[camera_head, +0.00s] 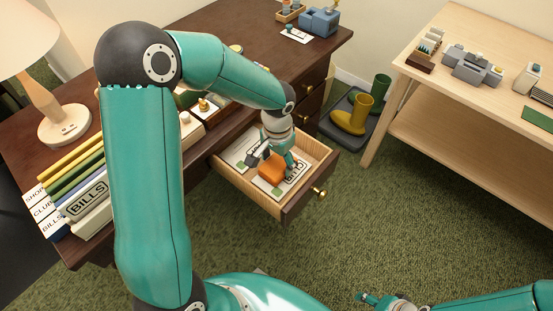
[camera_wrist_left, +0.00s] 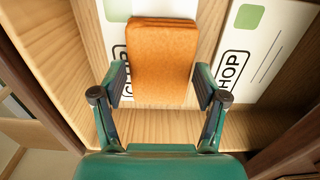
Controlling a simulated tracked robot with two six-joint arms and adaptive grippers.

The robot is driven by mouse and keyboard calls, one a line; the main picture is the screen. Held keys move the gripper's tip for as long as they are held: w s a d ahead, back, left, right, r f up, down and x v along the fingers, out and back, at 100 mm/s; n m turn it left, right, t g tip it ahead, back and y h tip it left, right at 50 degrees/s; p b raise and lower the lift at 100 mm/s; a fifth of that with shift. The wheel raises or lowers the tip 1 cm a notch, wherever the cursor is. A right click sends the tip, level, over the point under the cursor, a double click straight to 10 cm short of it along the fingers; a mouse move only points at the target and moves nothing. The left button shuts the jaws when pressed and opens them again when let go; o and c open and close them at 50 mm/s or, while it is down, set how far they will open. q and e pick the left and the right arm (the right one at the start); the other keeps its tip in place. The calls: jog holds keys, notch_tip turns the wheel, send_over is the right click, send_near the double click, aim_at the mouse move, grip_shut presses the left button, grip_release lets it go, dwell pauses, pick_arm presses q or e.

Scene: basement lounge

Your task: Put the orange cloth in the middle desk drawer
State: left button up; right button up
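The orange cloth (camera_head: 271,169) is a folded slab inside the pulled-out desk drawer (camera_head: 244,190). My left gripper (camera_head: 274,158) reaches down into the drawer. In the left wrist view, the fingers of this gripper (camera_wrist_left: 161,84) lie against both side edges of the cloth (camera_wrist_left: 162,55). My right gripper (camera_head: 383,302) is low at the bottom edge of the head view, away from the desk, partly cut off.
The dark desk (camera_head: 75,122) carries a lamp (camera_head: 62,115), upright folders (camera_head: 80,195) and small items. Closed drawers with brass knobs (camera_head: 308,89) lie beyond the open one. The green carpet in front is clear.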

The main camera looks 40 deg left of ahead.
aim_at(277, 165)
pick_arm(q)
jog(key=shift+o, duration=1.1)
jog(key=shift+r+p, duration=0.55)
notch_tip(277, 165, up, 12)
jog(key=p, duration=0.2)
